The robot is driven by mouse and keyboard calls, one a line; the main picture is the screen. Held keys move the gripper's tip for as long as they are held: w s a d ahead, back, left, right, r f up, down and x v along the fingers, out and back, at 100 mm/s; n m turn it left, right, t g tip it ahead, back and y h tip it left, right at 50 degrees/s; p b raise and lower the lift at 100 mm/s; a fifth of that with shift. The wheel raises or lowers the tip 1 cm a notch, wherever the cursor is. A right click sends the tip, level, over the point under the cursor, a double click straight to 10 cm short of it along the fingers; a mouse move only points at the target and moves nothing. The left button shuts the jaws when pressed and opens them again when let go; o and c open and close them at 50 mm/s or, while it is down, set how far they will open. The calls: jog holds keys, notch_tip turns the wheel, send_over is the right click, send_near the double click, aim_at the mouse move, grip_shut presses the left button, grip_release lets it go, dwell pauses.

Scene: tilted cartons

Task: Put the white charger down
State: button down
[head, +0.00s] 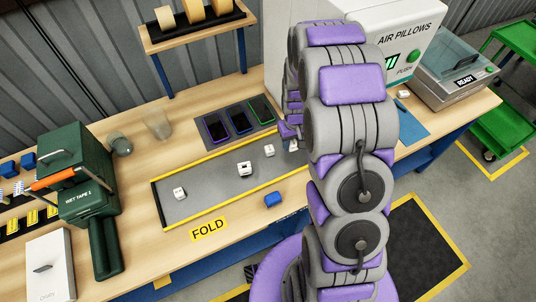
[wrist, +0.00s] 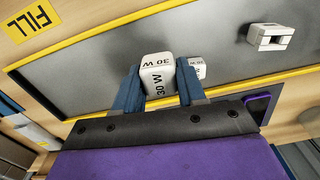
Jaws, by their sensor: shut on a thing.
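My gripper (wrist: 160,92) is shut on a white charger (wrist: 158,78) marked "30 W" in the wrist view. Its two blue fingers press on either side of it. The charger is over the grey mat (wrist: 110,75) with yellow edges; I cannot tell whether it touches the mat. A second white block (wrist: 197,67) with the same marking sits just right of the right finger, partly hidden. In the head view my arm hides most of the gripper and the mat's right end.
On the mat in the head view are a white block (head: 244,168), another white block (head: 179,193) and a small one (head: 270,151). A blue block (head: 273,199) lies at the front edge. Several phones (head: 239,120) lie behind the mat. The mat's left part has free room.

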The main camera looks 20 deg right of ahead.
jog(key=shift+n, duration=0.6)
jog(key=s+d+f+p, duration=0.1)
jog(key=s, duration=0.2)
jog(key=s+d+f+p, duration=0.1)
jog(key=s+f, duration=0.1)
jog(key=s, duration=0.1)
jog(key=s+d+f+p, duration=0.1)
jog(key=s+d+f, duration=0.1)
jog(key=s, duration=0.1)
jog(key=shift+s+f+p, duration=0.25)
jog(key=shift+p, duration=0.1)
jog(key=shift+w+f, duration=0.15)
jog(key=shift+w, duration=0.05)
jog(key=w+a, duration=0.1)
jog(key=w, duration=0.4)
jog(key=w+a+f, duration=0.1)
jog(key=w, duration=0.4)
jog(key=w+a, duration=0.1)
jog(key=w, duration=0.4)
jog(key=shift+a+f+b, duration=0.1)
jog(key=shift+f+b, duration=0.15)
jog(key=shift+b, duration=0.15)
jog(key=shift+f, duration=1.75)
jog(key=shift+f, duration=0.1)
jog(key=c, duration=0.7)
grip_release()
jog(key=shift+o, duration=0.2)
